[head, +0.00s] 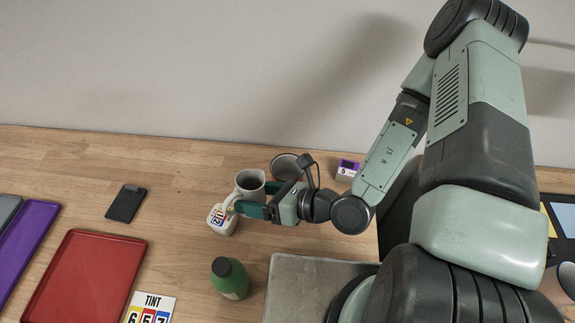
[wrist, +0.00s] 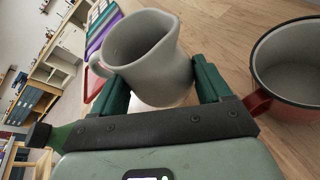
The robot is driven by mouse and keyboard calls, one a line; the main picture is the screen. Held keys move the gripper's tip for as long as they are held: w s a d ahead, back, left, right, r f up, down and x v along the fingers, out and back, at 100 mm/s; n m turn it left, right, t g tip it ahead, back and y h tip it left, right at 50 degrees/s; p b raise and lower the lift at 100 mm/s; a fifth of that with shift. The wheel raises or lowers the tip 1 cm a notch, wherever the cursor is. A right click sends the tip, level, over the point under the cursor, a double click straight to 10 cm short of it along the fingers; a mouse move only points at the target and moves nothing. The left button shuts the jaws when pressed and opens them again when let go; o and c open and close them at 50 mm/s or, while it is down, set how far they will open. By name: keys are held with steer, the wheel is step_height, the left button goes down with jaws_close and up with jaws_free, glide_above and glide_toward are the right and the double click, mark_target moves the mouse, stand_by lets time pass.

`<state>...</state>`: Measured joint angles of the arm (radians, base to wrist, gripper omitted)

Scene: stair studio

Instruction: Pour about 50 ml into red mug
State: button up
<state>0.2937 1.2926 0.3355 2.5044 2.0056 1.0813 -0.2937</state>
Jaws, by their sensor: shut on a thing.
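A grey pitcher (head: 250,186) with a spout and a handle stands roughly upright at the middle of the table; it also shows in the wrist view (wrist: 150,65). My gripper (head: 252,204) is shut on its body, with one green finger on each side (wrist: 165,85). The pitcher's contents cannot be made out. The red mug (wrist: 262,85) is at the right in the wrist view, with a dark rim, pale inside and red handle. In the head view the mug (head: 285,166) is just right of and behind the pitcher, partly hidden by my gripper. No liquid shows in it.
A white container (head: 222,220) with a number label is close in front of the pitcher. A green bottle (head: 230,278) stands nearer. A red tray (head: 88,275), dark phone (head: 126,203), tint card (head: 150,307), grey slab (head: 300,285) and purple box (head: 347,170) lie around.

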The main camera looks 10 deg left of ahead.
steer(key=shift+s+a+f+n+t+h, duration=0.1)
steer(key=shift+s+a+n+t+h, duration=0.3)
steer(key=shift+n, duration=0.3)
steer(key=shift+w+d, duration=0.1)
steer(key=shift+d, duration=0.05)
